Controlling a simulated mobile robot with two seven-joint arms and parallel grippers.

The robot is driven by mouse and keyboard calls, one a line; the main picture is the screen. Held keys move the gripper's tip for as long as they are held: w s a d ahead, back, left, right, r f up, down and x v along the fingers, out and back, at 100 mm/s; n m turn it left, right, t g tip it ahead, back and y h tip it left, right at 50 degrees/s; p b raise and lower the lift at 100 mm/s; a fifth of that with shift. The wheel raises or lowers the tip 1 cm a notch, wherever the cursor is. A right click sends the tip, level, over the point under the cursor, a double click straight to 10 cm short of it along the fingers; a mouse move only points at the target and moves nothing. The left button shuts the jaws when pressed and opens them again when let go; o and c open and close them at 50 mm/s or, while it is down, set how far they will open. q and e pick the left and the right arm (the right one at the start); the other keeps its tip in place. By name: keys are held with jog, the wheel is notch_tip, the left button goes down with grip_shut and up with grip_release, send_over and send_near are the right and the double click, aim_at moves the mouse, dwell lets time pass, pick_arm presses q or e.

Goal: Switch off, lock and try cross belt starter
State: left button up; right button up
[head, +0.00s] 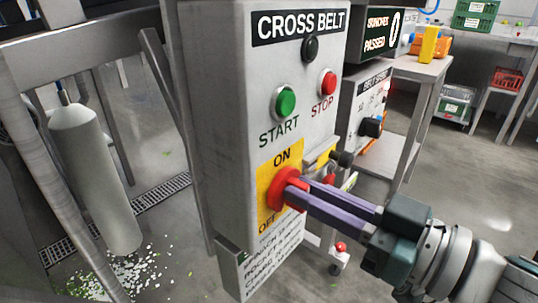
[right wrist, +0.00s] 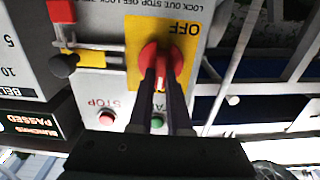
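The cross belt starter is a grey box (head: 225,110) with a green START button (head: 286,102), a red STOP button (head: 328,83) and a yellow ON/OFF plate (head: 266,184). A red rotary switch (head: 287,183) sits on the plate; it also shows in the right wrist view (right wrist: 177,60), upside down. My right gripper (head: 304,194) has its two fingers on either side of the switch's handle, seemingly closed on it. In the right wrist view, the handle's pale mark (right wrist: 160,86) lies between the fingers, on the side away from OFF. My left gripper is not in view.
A black knob (head: 343,159) on a rod and a red item (right wrist: 61,11) stick out beside the box. A neighbouring box (head: 364,108) and a table (head: 420,70) stand behind. A grey cylinder (head: 95,175) hangs at left over scattered bits.

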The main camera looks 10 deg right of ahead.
grip_shut()
jog(key=shift+n, duration=0.4)
jog(key=n, duration=0.5)
jog(key=n+b, duration=0.1)
jog(key=n, duration=0.5)
jog(key=f+n+b, duration=0.1)
jog(key=n, duration=0.5)
jog(key=shift+s+a, duration=0.3)
jog(key=shift+a, duration=0.1)
dwell(0.4)
jog(key=o, duration=0.6)
grip_release()
